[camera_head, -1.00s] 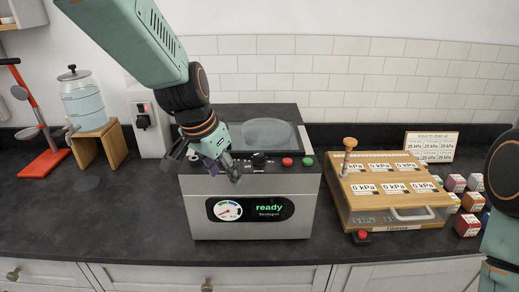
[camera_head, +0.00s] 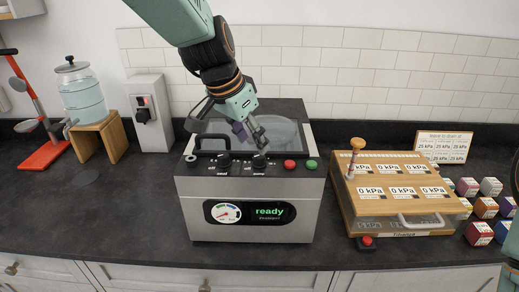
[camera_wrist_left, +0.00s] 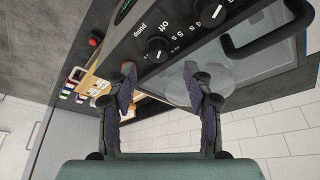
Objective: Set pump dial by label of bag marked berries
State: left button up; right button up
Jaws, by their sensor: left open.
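The pump dial (camera_head: 260,160) is a black knob on the top front of a silver machine (camera_head: 190,210), beside the red button. In the left wrist view, the pump dial (camera_wrist_left: 157,48) carries a white mark, with "pump" and "off" printed near it. My left gripper (camera_head: 252,140) is open and empty, just above and behind this dial. Its two fingers (camera_wrist_left: 158,72) frame the dial's side of the panel in the wrist view, apart from the knob. No bag marked berries can be made out. My right gripper is out of view; only part of my right arm shows at the right edge.
A second knob (camera_head: 224,160) sits left of the pump dial. Red (camera_head: 290,164) and green (camera_head: 311,164) buttons are to its right. A black lid handle (camera_head: 198,137) stands behind. A wooden-topped box (camera_head: 385,170) and a label card (camera_head: 443,147) are at right.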

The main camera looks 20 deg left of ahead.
aim_at(259, 155)
pick_arm(q)
jog(key=x, duration=0.4)
jog(key=shift+s+d+f, duration=0.1)
jog(key=shift+s+d, duration=0.1)
jog(key=shift+d, duration=0.05)
jog(key=shift+w+a+f, duration=0.1)
jog(key=shift+w+f, duration=0.35)
jog(key=shift+s+r, duration=0.2)
jog(key=shift+s, duration=0.2)
jog(key=shift+c, duration=1.9)
jog(key=shift+w+f, duration=0.15)
jog(key=shift+w, duration=0.1)
jog(key=c, duration=0.5)
jog(key=shift+s, duration=0.1)
grip_shut()
